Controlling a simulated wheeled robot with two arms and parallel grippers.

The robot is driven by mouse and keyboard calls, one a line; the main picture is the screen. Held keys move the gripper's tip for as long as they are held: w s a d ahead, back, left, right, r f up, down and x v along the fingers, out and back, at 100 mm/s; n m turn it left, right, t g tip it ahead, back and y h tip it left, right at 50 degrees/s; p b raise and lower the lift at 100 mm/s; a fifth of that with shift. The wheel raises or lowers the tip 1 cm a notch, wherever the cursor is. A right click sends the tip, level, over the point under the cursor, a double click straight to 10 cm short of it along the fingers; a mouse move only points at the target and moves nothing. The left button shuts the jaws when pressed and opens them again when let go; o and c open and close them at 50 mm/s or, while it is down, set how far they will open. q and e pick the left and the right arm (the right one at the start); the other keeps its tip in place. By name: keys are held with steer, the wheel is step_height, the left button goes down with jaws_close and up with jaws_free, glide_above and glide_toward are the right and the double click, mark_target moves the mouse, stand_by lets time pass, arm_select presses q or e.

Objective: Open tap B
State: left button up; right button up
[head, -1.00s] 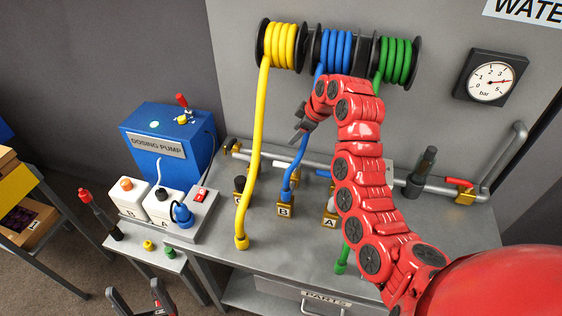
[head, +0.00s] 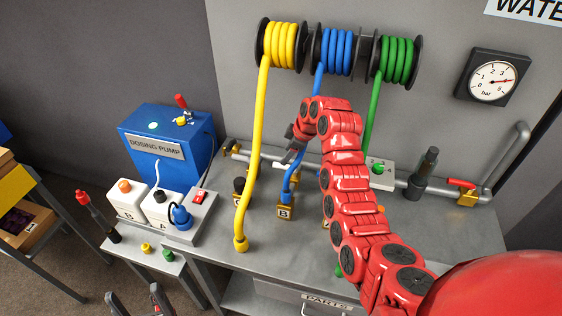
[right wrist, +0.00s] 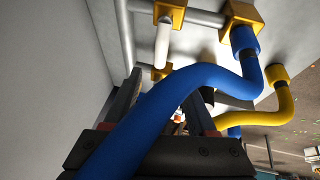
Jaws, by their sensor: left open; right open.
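The brass block marked B (head: 284,212) stands on the grey bench, with the blue hose (head: 289,185) running into its top. A white lever (head: 281,165) shows behind it at the pipe. In the right wrist view a white lever (right wrist: 162,45) sits on a brass block (right wrist: 172,13). My right gripper (head: 293,152) is open close above the white lever, beside the blue hose. In the right wrist view the blue hose (right wrist: 150,103) crosses close in front of the fingers; I cannot tell if they touch. My left gripper (head: 132,303) is open and empty at the bottom left.
The yellow hose (head: 252,150) hangs left of my right gripper. The green hose (head: 370,125) hangs behind my right arm. A pressure gauge (head: 492,77) and red-handled valve (head: 466,190) are right.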

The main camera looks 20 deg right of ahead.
mark_target(282, 167)
steer(key=shift+p+x, duration=1.05)
steer(key=shift+x, duration=2.5)
jaws_close()
